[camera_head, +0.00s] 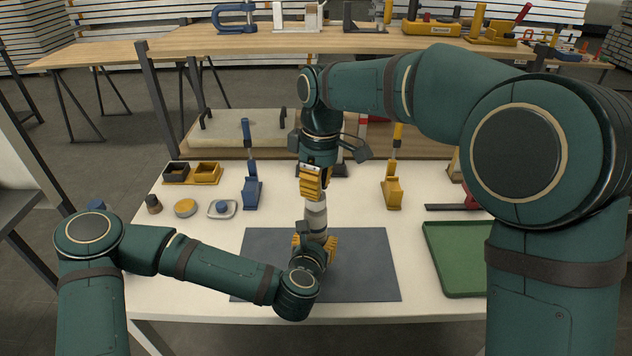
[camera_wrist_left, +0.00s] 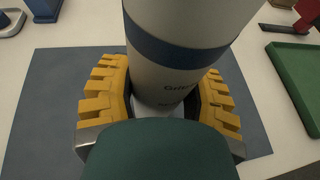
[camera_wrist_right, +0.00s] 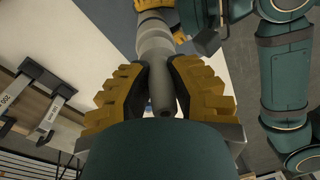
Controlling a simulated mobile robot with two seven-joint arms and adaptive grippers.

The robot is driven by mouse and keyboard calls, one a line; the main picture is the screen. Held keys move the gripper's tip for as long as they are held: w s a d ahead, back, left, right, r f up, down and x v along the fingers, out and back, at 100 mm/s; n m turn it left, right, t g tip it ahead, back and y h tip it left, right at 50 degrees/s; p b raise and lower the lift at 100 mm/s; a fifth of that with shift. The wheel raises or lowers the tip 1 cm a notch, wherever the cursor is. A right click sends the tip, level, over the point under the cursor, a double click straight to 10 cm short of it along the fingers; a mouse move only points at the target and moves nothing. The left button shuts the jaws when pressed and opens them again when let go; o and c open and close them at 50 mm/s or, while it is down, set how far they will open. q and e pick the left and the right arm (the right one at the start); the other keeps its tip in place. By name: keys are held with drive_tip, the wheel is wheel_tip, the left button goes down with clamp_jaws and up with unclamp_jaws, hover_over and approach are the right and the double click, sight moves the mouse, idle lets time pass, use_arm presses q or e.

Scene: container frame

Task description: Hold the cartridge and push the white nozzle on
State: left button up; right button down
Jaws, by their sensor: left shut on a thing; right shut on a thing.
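The cartridge (camera_head: 316,217) stands upright over the dark mat, a pale cylinder. In the left wrist view it (camera_wrist_left: 185,80) has a dark blue band and some lettering. My left gripper (camera_head: 314,245) is shut around its lower part. My right gripper (camera_head: 312,184) is above it, pointing down, shut on the nozzle. In the right wrist view the nozzle (camera_wrist_right: 162,92) is a tapered tip between the yellow fingers, looking grey, in line with the cartridge (camera_wrist_right: 154,40). The head view hides most of the nozzle. I cannot tell whether nozzle and cartridge are fully joined.
The dark mat (camera_head: 365,270) lies on the white table (camera_head: 200,255). A green tray (camera_head: 460,262) is at the right. Blue (camera_head: 252,190) and yellow (camera_head: 392,190) clamps stand behind, with small bins (camera_head: 206,172) and round parts (camera_head: 185,207) at the left. The mat's right half is clear.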

use_arm(q)
drive_tip(key=shift+f, duration=0.1)
use_arm(e)
drive_tip(key=shift+f, duration=0.8)
drive_tip(key=c, duration=0.9)
unclamp_jaws()
drive_tip(key=shift+o, duration=0.2)
wheel_tip(320, 180, up, 12)
drive_tip(key=shift+w+d, duration=0.4)
use_arm(q)
drive_tip(key=o, duration=1.4)
drive_tip(key=shift+c, duration=0.2)
